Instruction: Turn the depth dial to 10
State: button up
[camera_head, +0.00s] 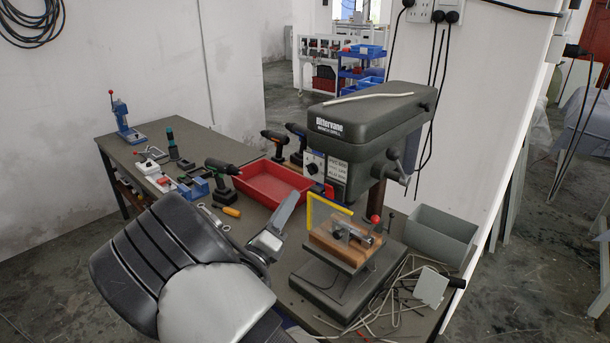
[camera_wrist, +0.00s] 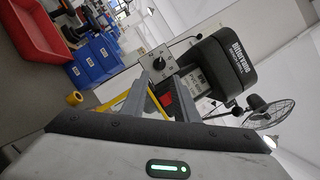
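The bench drill (camera_head: 365,128) is a dark grey machine standing on the workbench; its head also shows tilted in the wrist view (camera_wrist: 235,55). A pale panel on its side carries a small dark knob (camera_head: 312,167), which also shows in the wrist view (camera_wrist: 141,56). My gripper (camera_head: 285,218) is in front of the drill, apart from the panel. In the wrist view, its two grey fingers (camera_wrist: 158,98) are spread with nothing held between them.
A red tray (camera_head: 270,183), cordless drills (camera_head: 221,178) and a blue press (camera_head: 126,122) stand on the bench. A yellow frame (camera_head: 312,205) and a clamped wooden block (camera_head: 345,242) are close to my gripper. A grey bin (camera_head: 440,236) and loose rods lie right.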

aim_at(308, 171)
jog(key=p+x, duration=0.1)
jog(key=x, duration=1)
grip_shut()
jog(key=shift+f, duration=0.1)
